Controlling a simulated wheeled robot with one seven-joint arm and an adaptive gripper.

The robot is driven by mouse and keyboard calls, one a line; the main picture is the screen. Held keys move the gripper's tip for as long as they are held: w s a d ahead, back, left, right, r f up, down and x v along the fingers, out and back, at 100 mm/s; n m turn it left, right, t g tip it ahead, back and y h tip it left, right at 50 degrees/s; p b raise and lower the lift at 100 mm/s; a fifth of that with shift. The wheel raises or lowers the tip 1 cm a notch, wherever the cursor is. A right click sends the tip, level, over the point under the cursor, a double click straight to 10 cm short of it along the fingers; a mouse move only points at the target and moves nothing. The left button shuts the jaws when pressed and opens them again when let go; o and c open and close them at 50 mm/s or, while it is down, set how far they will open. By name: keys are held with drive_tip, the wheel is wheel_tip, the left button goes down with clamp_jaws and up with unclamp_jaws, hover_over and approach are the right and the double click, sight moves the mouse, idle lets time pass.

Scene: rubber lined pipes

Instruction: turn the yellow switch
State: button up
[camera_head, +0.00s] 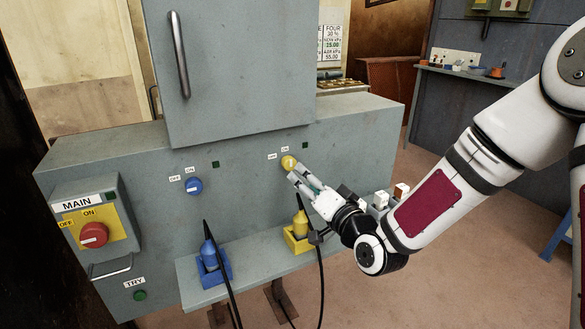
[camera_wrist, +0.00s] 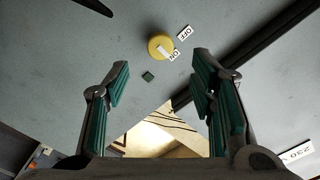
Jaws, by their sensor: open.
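The yellow switch (camera_head: 288,162) is a round knob on the grey panel, with small OFF and ON labels above it. In the wrist view the yellow switch (camera_wrist: 161,45) shows beyond my fingertips, a little above the gap between them, with a white pointer mark toward the ON label (camera_wrist: 174,56). My gripper (camera_head: 296,174) is in front of the panel, close to the switch and just below right of it. In the wrist view my gripper (camera_wrist: 160,82) has its green-padded fingers spread wide with nothing between them. Contact with the switch does not show.
A blue switch (camera_head: 194,186) is left on the same panel, and a red MAIN switch (camera_head: 93,235) is farther left. A blue plug (camera_head: 209,255) and a yellow plug (camera_head: 300,224) with black cables stand on the ledge below. A grey cabinet (camera_head: 235,75) rises above.

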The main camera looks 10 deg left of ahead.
sight(291, 166)
drive_tip(key=b+x, duration=0.1)
drive_tip(key=x, duration=0.7)
drive_tip(key=shift+w+a, duration=0.2)
drive_tip(key=shift+a, duration=0.05)
drive_tip(key=shift+c, duration=0.6)
drive_tip(key=c, duration=1)
